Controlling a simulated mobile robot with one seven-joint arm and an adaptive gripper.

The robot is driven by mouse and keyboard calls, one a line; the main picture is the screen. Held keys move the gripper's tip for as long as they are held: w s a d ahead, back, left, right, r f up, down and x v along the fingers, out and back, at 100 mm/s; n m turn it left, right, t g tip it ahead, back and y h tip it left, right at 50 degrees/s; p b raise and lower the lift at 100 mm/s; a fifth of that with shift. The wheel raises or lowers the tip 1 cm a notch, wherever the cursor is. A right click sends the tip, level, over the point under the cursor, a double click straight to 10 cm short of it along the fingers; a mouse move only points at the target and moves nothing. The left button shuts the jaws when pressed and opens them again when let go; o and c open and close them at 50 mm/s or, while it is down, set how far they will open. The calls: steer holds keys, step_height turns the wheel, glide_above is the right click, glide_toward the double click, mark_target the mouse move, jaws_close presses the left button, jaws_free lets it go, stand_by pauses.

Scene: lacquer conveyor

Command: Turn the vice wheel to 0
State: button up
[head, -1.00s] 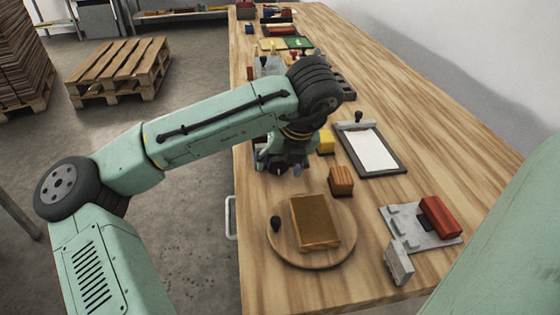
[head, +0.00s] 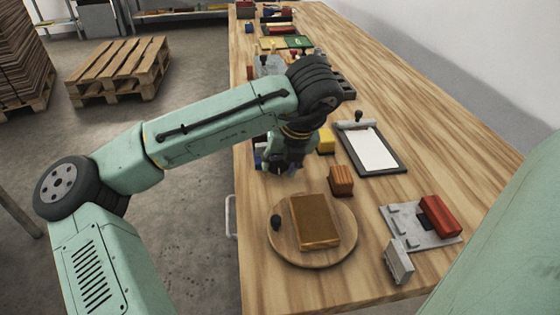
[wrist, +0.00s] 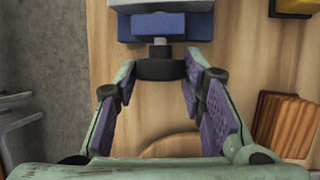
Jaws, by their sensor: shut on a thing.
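The blue vice (wrist: 160,27) is at the top of the wrist view, with a short grey screw coming toward me. The dark round vice wheel (wrist: 160,69) sits at the end of that screw. My gripper (wrist: 160,71) has its two purple-padded fingers on either side of the wheel and is shut on it. In the head view my gripper (head: 281,167) is low over the table's left edge, and it hides the wheel and most of the vice. No number or mark on the wheel can be read.
A wooden block (head: 341,180) and a round board (head: 347,240) bearing a brown slab (head: 314,222) stand close to my gripper. A yellow block (head: 326,141) and a clipboard (head: 371,150) lie beyond.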

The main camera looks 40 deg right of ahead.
steer(key=shift+w+a+g+h, duration=0.15)
steer(key=shift+g+h, duration=0.35)
steer(key=shift+h, duration=0.4)
steer(key=shift+a+f+n+g+h, duration=0.15)
steer(key=shift+n+g+h, duration=0.25)
steer(key=shift+g+h, duration=0.4)
steer(key=h+b, duration=0.1)
steer(key=g+h+b, duration=0.1)
steer(key=shift+w+a+f+n+h, duration=0.1)
steer(key=shift+w+a+n+h, duration=0.1)
steer(key=shift+n+h, duration=0.2)
steer(key=shift+g+h+b, duration=0.4)
steer(key=shift+h+b, duration=0.3)
steer(key=shift+b, duration=0.2)
steer(key=shift+a, duration=0.1)
steer(key=o, duration=1.1)
steer(key=shift+o, duration=0.2)
